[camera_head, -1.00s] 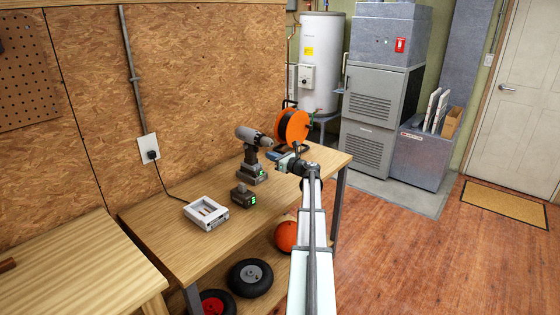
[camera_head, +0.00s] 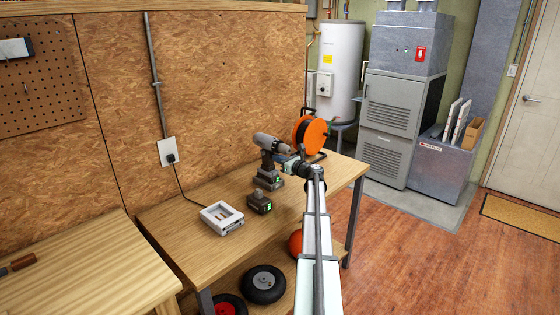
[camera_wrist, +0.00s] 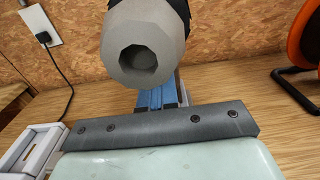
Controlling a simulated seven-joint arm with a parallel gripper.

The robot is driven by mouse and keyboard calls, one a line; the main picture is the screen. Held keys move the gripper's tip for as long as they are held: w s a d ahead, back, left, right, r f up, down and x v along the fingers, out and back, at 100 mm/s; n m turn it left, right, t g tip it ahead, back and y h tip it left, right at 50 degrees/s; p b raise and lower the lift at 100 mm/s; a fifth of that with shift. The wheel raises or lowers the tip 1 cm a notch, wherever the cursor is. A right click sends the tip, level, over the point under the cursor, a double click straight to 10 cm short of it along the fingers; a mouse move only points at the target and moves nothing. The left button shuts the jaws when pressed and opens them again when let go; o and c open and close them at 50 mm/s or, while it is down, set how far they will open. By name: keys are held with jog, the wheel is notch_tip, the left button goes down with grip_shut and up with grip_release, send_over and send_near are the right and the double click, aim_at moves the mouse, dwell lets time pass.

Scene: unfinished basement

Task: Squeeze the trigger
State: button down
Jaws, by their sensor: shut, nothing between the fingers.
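The grey cordless drill (camera_head: 268,150) stands upright on its battery base on the wooden workbench (camera_head: 190,235). In the wrist view its round nose (camera_wrist: 125,72), with a dark many-sided hole, points toward the camera and fills the top middle. My gripper (camera_head: 284,158) is at the drill's right side, at handle height in the head view. In the wrist view its blue fingers (camera_wrist: 162,97) are shut together and empty, reaching under and just right of the nose. The trigger is hidden in both views. I cannot tell whether the fingertips touch the drill.
A spare battery (camera_head: 259,203) and a white charger (camera_head: 222,217) sit in front of the drill. An orange cable reel (camera_head: 311,135) stands behind my gripper. A wall outlet (camera_head: 167,151) feeds a black cord down to the bench. Wheels (camera_head: 263,283) lie on the lower shelf.

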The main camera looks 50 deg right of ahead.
jog(key=shift+w, duration=0.9)
dwell(0.8)
jog(key=s, duration=1.4)
